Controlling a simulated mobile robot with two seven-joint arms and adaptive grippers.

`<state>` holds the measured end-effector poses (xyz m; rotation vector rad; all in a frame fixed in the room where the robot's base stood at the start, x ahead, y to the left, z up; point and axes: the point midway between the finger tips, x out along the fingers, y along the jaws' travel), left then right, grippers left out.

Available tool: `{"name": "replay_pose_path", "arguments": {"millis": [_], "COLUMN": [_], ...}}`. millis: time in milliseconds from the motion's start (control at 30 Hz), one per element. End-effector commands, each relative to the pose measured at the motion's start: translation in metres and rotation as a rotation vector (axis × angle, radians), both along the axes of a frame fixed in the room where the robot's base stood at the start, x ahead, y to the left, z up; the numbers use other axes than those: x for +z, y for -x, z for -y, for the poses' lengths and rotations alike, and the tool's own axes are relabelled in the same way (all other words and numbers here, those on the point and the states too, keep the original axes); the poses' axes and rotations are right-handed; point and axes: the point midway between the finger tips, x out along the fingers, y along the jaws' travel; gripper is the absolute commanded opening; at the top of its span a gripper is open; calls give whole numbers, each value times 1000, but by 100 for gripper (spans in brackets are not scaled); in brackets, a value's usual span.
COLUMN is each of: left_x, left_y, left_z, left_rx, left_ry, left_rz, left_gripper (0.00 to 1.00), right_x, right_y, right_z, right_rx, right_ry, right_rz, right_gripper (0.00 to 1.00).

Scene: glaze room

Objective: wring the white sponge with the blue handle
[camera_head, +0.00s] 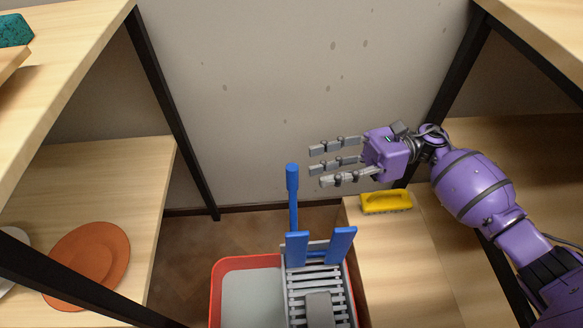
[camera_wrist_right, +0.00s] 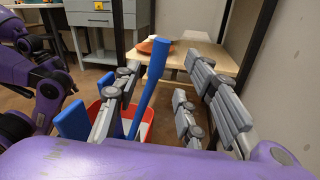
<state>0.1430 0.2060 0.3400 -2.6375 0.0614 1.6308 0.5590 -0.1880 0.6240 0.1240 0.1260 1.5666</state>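A blue lever handle (camera_head: 292,185) stands upright from a grey slatted wringer (camera_head: 318,285) with blue plates. The wringer sits on a red bucket (camera_head: 245,263) with a pale grey inside. My right gripper (camera_head: 325,166) is open and empty, its fingers pointing left just right of the lever's top. In the right wrist view the blue lever (camera_wrist_right: 153,80) shows beyond and between the spread fingers (camera_wrist_right: 170,95), with no visible contact. I cannot make out a white sponge in either view. My left gripper is not in view; a purple arm part of mine shows at the wrist view's left.
A yellow-handled brush or sponge (camera_head: 386,202) lies on the low wooden surface (camera_head: 400,260) right of the bucket. An orange plate (camera_head: 88,262) lies on the left shelf (camera_head: 125,185). Dark shelf posts stand on both sides, with a wall (camera_head: 260,80) behind.

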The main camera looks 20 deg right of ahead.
Motion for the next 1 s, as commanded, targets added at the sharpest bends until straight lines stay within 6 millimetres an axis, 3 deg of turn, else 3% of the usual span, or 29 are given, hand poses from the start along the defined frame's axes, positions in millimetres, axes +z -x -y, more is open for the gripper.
{"name": "replay_pose_path", "arguments": {"millis": [500, 867, 1000], "left_x": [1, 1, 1], "left_y": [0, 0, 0], "left_z": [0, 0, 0], "left_rx": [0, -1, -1], "left_ry": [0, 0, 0], "left_rz": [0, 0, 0], "left_gripper": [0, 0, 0], "right_x": [0, 0, 0], "right_y": [0, 0, 0], "right_z": [-70, -76, -76], "right_rx": [1, 0, 0], "right_ry": [-2, -1, -1], "right_rz": [1, -1, -1], "right_gripper": [38, 38, 20]}}
